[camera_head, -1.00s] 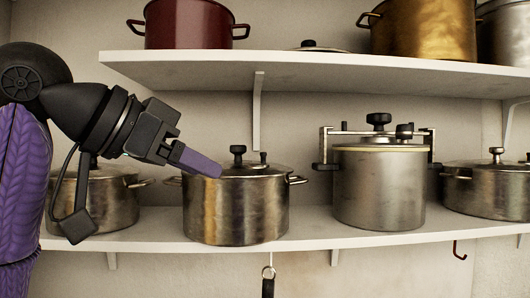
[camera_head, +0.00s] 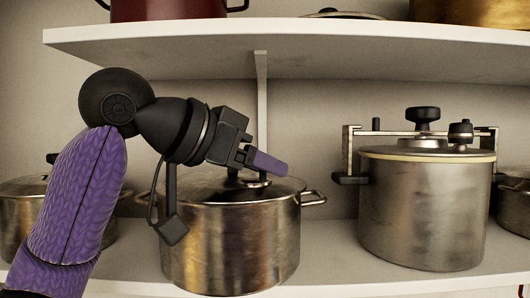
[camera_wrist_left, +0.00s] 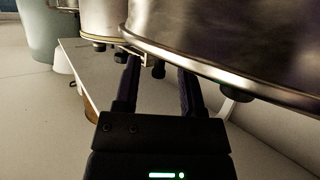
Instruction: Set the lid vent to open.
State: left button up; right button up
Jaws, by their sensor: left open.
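A steel pot (camera_head: 232,250) stands on the lower shelf, its lid (camera_head: 205,185) carrying dark knobs largely hidden behind my left gripper (camera_head: 268,163). That gripper is open, its purple fingers pointing right above this lid. A taller pot (camera_head: 420,210) to the right has a pale seal and a clamped lid (camera_head: 425,153). This lid has a large black knob (camera_head: 423,115) and a smaller black fitting (camera_head: 461,132). I cannot tell which fitting is the vent, or its setting. In the left wrist view, the open gripper (camera_wrist_left: 160,75) has empty-looking jaws near a pot rim (camera_wrist_left: 205,72).
The upper shelf (camera_head: 330,32) runs above, with a bracket (camera_head: 262,95) behind the middle pot. Another pot (camera_head: 20,215) stands at the left, and one (camera_head: 515,205) at the right edge.

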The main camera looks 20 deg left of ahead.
pick_arm(q)
jog(key=shift+w+d+f, duration=0.1)
jog(key=shift+w+d, duration=0.1)
jog(key=shift+w, duration=0.05)
jog(key=shift+s, duration=0.25)
jog(key=shift+c, duration=0.2)
jog(key=shift+w, duration=0.15)
grip_shut()
jog(key=shift+m+h, duration=0.5)
jog(key=shift+o, duration=0.2)
grip_release()
